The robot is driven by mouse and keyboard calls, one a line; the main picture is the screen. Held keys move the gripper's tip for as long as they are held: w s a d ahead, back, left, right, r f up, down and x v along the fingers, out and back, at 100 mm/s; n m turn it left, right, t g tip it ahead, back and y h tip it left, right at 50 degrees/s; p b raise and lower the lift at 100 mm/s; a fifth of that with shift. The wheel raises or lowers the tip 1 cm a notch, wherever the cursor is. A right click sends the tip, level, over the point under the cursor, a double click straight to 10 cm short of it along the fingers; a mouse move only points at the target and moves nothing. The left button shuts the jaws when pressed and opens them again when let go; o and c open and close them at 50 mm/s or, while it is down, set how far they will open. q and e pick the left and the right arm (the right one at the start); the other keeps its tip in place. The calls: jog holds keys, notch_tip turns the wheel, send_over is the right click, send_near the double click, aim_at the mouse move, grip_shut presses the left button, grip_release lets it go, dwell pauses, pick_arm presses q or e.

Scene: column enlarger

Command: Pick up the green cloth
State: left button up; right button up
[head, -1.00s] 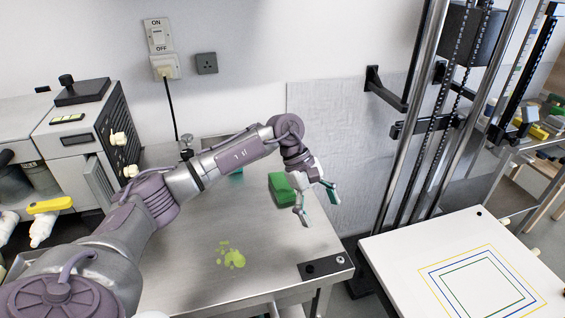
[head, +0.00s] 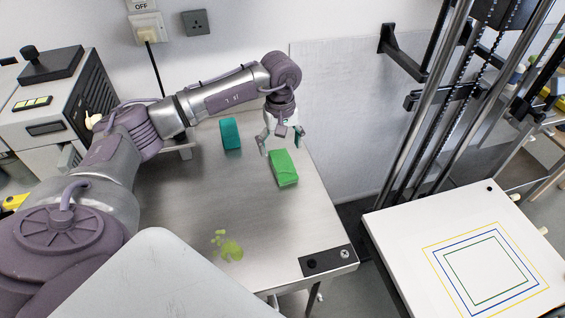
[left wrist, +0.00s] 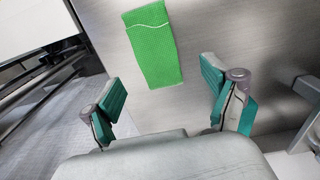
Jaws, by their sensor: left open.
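The green cloth (head: 284,168) is a folded, block-like bright green piece lying on the steel table near its right edge. It also shows in the left wrist view (left wrist: 153,45), upper middle, with a pale line across it. My left gripper (head: 280,147) is open and empty, just behind and above the cloth in the head view. In the left wrist view the teal fingers (left wrist: 160,95) are spread wide, with the cloth beyond them and apart from both. My right gripper is not in view.
A teal block (head: 230,134) stands on the steel table (head: 190,215) left of the cloth. A yellow-green spill (head: 228,248) lies toward the front. A white board with coloured squares (head: 425,225) and metal columns (head: 425,120) stand to the right.

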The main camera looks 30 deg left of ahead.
aim_at(280, 156)
pick_arm(q)
jog(key=shift+w+f, duration=0.1)
jog(key=shift+f, duration=0.5)
jog(key=f+p, duration=0.2)
jog(key=f, duration=0.1)
jog(key=shift+w+a+f, duration=0.15)
jog(key=shift+a+f, duration=0.05)
jog(key=shift+f, duration=0.6)
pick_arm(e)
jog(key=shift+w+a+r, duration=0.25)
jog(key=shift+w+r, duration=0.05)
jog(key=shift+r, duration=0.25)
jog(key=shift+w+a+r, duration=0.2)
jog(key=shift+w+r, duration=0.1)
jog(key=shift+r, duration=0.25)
pick_arm(q)
jog(key=c, duration=1.2)
jog(key=shift+c, duration=0.2)
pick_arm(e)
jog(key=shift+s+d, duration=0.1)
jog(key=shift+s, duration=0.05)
pick_arm(q)
jog(key=shift+r, duration=0.1)
